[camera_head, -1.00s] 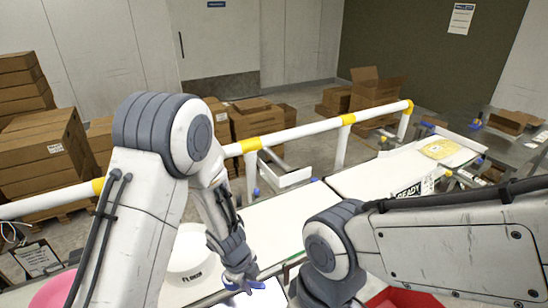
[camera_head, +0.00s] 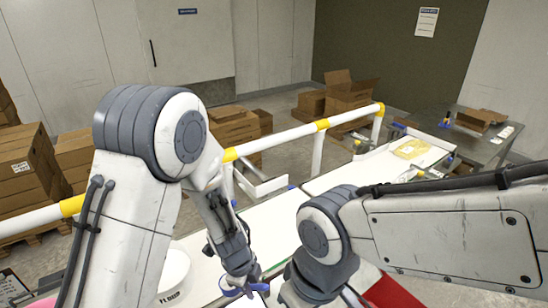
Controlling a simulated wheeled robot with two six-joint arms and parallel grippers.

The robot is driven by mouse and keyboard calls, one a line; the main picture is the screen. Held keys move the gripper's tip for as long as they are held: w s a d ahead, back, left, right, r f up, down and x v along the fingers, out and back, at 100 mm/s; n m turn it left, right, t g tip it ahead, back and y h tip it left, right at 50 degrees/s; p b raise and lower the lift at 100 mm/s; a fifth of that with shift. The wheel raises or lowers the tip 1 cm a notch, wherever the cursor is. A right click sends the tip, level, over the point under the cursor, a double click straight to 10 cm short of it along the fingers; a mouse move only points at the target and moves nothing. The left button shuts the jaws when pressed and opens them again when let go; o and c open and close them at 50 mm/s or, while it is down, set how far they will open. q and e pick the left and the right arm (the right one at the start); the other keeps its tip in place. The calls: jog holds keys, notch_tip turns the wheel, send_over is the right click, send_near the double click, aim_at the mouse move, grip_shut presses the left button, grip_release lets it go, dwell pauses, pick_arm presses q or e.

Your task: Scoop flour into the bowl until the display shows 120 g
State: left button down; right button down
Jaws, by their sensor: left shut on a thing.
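A white tub (camera_head: 178,268) marked FLOUR stands at the lower left, partly behind my left arm; its inside is hidden. My left gripper (camera_head: 243,286) is just right of the tub, at the bottom edge of the view. It is shut on a blue thing (camera_head: 256,288), which looks like the scoop's handle; the rest of it is out of view. No weight display can be read.
The white belt (camera_head: 272,226) runs behind my arms toward the back right. A white and yellow rail (camera_head: 272,142) runs along its far side. A yellow bag (camera_head: 412,148) lies farther along. Something red (camera_head: 392,291) shows below my right arm.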

pick_arm(q)
jog(key=a+f+n+y+b, duration=0.1)
jog(key=a+f+n+b, duration=0.5)
jog(key=f+n+b, duration=0.3)
jog(key=a+f+n+y+b, duration=0.2)
jog(key=a+f+n+b, duration=0.4)
jog(key=f+n, duration=0.5)
jog(key=n+b, duration=0.2)
jog(key=shift+f+b, duration=0.3)
jog(key=shift+b, duration=0.1)
jog(key=shift+w, duration=0.15)
